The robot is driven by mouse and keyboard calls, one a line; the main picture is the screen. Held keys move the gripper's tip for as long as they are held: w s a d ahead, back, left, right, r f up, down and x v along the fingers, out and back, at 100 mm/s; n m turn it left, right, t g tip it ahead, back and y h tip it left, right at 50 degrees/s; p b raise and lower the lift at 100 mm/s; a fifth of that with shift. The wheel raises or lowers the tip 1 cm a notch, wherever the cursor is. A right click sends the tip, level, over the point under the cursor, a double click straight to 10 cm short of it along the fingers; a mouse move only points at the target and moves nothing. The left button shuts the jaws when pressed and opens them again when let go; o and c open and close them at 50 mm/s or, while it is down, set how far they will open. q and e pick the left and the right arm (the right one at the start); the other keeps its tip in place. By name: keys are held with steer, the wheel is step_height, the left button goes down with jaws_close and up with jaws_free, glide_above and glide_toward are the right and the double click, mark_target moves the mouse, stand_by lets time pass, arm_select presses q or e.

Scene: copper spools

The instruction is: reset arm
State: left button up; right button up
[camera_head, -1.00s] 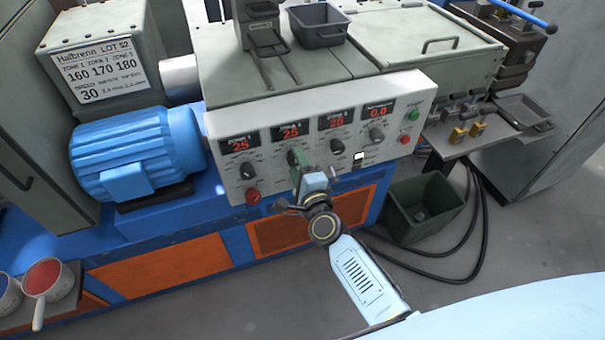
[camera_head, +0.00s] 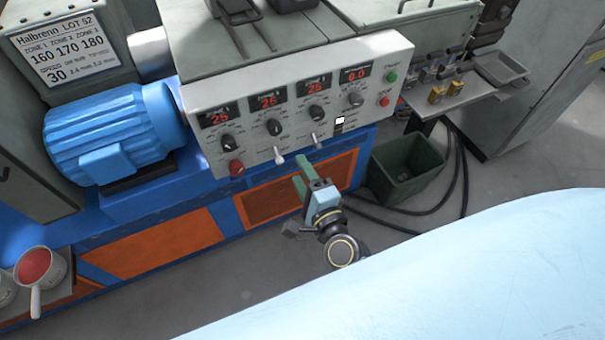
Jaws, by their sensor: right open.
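My right gripper (camera_head: 307,172) is in front of the machine's lower orange panel, just below the white control panel (camera_head: 232,108). Its green fingers point up toward the panel. The gripper is open and I see nothing held in it. It appears apart from the knobs and switches. My left gripper is out of view. Part of my pale blue arm fills the lower right.
The control panel has red displays, black knobs, white toggle switches (camera_head: 279,156) and a red button (camera_head: 237,169). A blue motor (camera_head: 112,135) is at left. A green bin (camera_head: 408,168) stands on the floor at right, near black cables. Pots (camera_head: 38,268) are at lower left.

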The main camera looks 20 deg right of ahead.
stand_by(0.3)
steer(key=s+d+f+n+g+y, duration=0.1)
steer(key=s+f+n+g, duration=0.4)
steer(key=f, duration=0.8)
steer(key=s+d+f+n+g+y, duration=0.1)
steer(key=s+f+n+g, duration=0.2)
steer(key=s+f+n, duration=0.7)
steer(key=s+d+f+n+g+h, duration=0.1)
steer(key=s+d+f+n+g, duration=0.2)
steer(key=s+f, duration=0.5)
steer(key=s+d+f+n+g+h, duration=0.2)
steer(key=s+d+f+n+g, duration=0.2)
steer(key=s, duration=0.9)
steer(key=d+f+g, duration=0.1)
steer(key=d+f, duration=0.2)
steer(key=f, duration=0.2)
steer(key=shift+d+f+g, duration=0.15)
steer(key=shift+g, duration=0.15)
